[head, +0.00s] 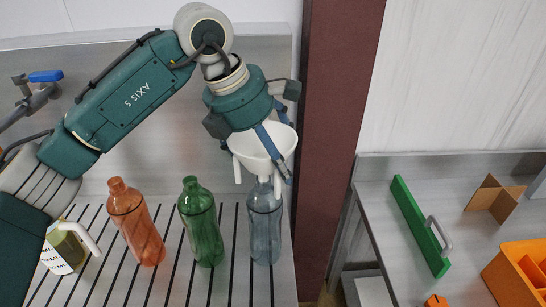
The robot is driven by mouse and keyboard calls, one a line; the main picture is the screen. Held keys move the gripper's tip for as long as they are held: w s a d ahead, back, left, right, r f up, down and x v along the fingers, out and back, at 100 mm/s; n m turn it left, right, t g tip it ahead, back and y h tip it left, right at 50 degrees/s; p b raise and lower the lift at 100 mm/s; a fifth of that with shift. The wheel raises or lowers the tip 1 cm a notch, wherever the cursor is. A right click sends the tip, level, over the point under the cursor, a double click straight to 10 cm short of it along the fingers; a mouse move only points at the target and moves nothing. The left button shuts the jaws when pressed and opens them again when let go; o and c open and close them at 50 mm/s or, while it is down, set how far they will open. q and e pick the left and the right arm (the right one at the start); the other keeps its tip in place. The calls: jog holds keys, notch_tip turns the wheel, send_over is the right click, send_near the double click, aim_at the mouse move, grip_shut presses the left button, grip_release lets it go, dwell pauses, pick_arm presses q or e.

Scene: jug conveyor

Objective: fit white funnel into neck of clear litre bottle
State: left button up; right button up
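The clear litre bottle (265,228) stands upright on the slatted rack, rightmost in the row. It looks bluish-grey and see-through. The white funnel (249,150) is directly above it, bowl up, with its lower end at the bottle's mouth. I cannot tell whether the spout is inside the neck or just over it. My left gripper (280,158) comes down from above, its blue fingers at the funnel's right side and rim, and appears shut on it. Part of the bowl is hidden behind the fingers. My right gripper is not in view.
A green bottle (202,225) and an orange bottle (137,222) stand left of the clear one. A labelled jug (63,252) is at far left, partly behind my arm. A brown post (337,130) rises close right. The right bench holds a green handled board (420,225) and orange bin (515,275).

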pick_arm(q)
jog(key=shift+f+b, duration=1.1)
dwell(0.5)
jog(key=o, duration=1)
jog(key=shift+o, duration=0.2)
jog(key=v, duration=1.2)
